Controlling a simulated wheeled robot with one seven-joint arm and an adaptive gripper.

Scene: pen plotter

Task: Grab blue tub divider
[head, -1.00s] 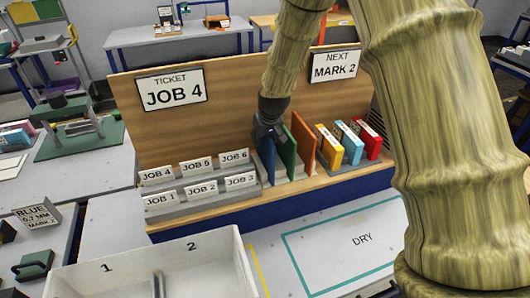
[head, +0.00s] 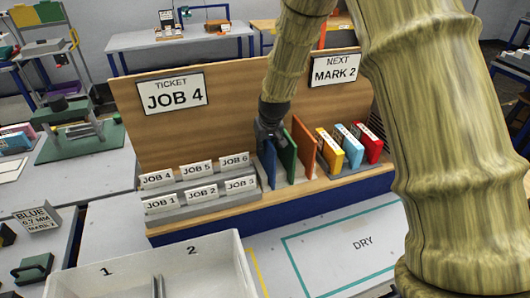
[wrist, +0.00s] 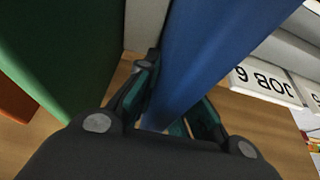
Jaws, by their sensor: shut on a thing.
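The blue divider (head: 270,163) is an upright thin panel on the wooden rack, left of the green divider (head: 288,158). My gripper (head: 268,140) is at its top rear edge, coming down from above. In the wrist view the blue divider (wrist: 212,50) runs between the two fingers of my gripper (wrist: 175,115), which are shut on it. The green divider (wrist: 62,50) stands close beside it in that view, apart from the fingers. The lower edge of the blue divider is hard to make out.
An orange divider (head: 304,148) and yellow, light blue and red blocks stand to the right. Job cards (head: 201,192) stand in grey holders to the left. A wooden back board (head: 225,95) rises behind. A white two-compartment tub (head: 215,262) and the DRY area (head: 350,245) lie in front.

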